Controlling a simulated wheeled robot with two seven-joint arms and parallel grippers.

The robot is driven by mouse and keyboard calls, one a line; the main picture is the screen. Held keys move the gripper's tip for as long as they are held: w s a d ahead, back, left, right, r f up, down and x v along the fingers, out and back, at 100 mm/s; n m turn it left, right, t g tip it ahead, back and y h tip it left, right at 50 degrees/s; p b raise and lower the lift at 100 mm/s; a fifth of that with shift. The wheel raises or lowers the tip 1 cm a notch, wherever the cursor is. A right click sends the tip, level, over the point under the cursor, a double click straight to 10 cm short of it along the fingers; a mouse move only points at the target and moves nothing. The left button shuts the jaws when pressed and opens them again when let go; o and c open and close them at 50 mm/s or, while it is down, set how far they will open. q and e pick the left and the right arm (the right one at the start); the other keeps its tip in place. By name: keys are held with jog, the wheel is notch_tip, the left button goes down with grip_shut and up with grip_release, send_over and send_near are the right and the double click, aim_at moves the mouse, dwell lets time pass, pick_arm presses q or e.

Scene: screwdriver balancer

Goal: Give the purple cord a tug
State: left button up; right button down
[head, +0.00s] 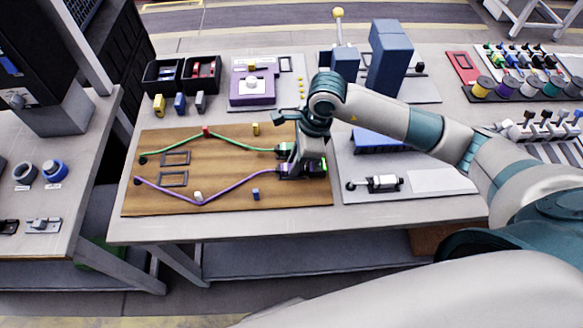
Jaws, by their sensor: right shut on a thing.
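The purple cord (235,187) lies on the brown wooden board (225,205). My right gripper (300,168) is over the board's right edge, at the cord's right end. It is shut on that end, whose connector is mostly hidden by the fingers. A green cord (240,149) runs above it, past a red clip (206,131), and ends close beside the gripper. My left gripper is not in view.
Yellow (255,128) and blue (256,194) pegs stand on the board near the cords. A purple block fixture (252,87) and black bins (163,74) stand behind.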

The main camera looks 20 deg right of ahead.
dwell(0.9)
jog(key=c, duration=1.6)
grip_release()
jog(key=shift+w+a+p+v, duration=0.1)
jog(key=shift+a+p+v, duration=0.25)
jog(key=shift+v, duration=0.8)
jog(key=shift+w+a+p+v, duration=0.15)
jog(key=shift+p+v, duration=0.35)
jog(key=shift+v, duration=0.6)
jog(key=shift+a+p+v, duration=0.25)
jog(key=shift+p+v, duration=0.2)
jog(key=shift+v, duration=0.7)
jog(key=shift+r, duration=0.2)
